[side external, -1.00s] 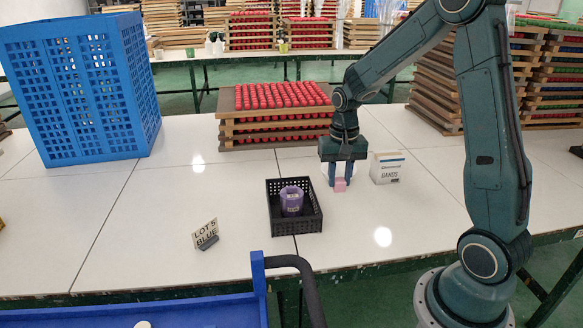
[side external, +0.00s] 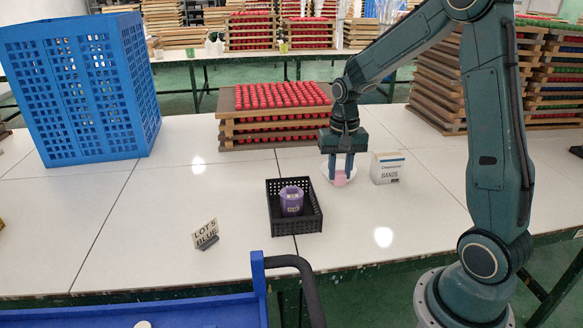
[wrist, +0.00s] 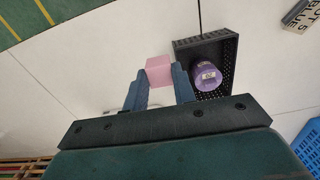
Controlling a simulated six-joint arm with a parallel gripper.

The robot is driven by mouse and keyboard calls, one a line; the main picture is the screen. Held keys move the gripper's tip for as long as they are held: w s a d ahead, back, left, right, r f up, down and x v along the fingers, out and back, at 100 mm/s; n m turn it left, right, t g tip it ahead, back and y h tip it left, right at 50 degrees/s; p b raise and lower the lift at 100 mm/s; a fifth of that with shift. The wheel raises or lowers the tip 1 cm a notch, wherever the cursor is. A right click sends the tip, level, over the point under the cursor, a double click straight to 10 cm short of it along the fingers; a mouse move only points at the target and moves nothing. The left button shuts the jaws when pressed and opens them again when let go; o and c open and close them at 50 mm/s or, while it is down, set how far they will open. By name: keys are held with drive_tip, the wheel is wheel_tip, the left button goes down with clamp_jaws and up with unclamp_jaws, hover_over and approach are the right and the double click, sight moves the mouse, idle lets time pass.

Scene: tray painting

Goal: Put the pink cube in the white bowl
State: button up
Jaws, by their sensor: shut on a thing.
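My gripper (side external: 341,175) is shut on the pink cube (side external: 340,179), which hangs between its fingertips. In the wrist view the pink cube (wrist: 159,69) shows at the tips of my gripper (wrist: 160,80). The white bowl (side external: 327,174) stands behind the fingers in the side view, mostly hidden by them and the cube. The cube overlaps the bowl in that view; I cannot tell if it is above it or in front of it. In the wrist view the bowl is hard to make out behind the fingers.
A black crate (side external: 273,212) with a purple cup (side external: 291,200) stands left of my gripper. A white box marked BANDS (side external: 387,168) stands close on the right. A stack of trays (side external: 228,130) is behind. A sign (side external: 205,234) stands front left. The table's left middle is clear.

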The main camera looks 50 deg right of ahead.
drive_tip(key=w+d+f+m, duration=0.1)
drive_tip(key=w+d+m, duration=0.3)
drive_tip(key=w+d, duration=0.85)
drive_tip(key=m, duration=0.5)
hover_over(339, 163)
drive_tip(key=s+a, duration=0.3)
drive_tip(key=a, duration=0.2)
wheel_tip(339, 163, down, 5)
drive_tip(key=shift+w+r, duration=0.2)
drive_tip(key=shift+a+f, duration=0.1)
drive_tip(key=shift+f, duration=0.1)
drive_tip(key=shift+f, duration=5.25)
drive_tip(key=o, duration=1)
